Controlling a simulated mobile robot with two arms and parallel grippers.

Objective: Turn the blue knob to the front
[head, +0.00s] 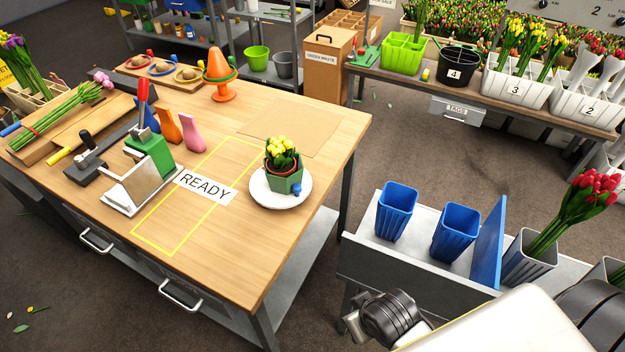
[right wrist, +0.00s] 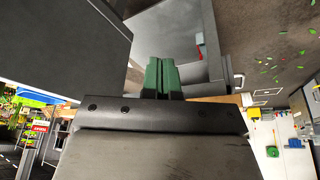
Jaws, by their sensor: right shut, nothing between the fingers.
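The blue knob (head: 296,188) sticks out low on the right side of a green faceted planter (head: 286,180). A brown pot with yellow tulips sits in the planter. The planter stands upright on a round white plate (head: 262,197) at the right part of the wooden table. In the right wrist view the green fingers of my right gripper (right wrist: 160,78) are together with nothing between them. In the head view parts of my right arm show at the lower right, far from the planter; its fingertips do not show there. My left gripper is not in view.
A yellow outline with a READY card (head: 205,187) lies left of the plate. A green-and-grey lever device (head: 148,165) stands farther left on the table (head: 210,255). A grey bench (head: 410,256) with blue buckets (head: 397,212) stands at right, across a floor gap.

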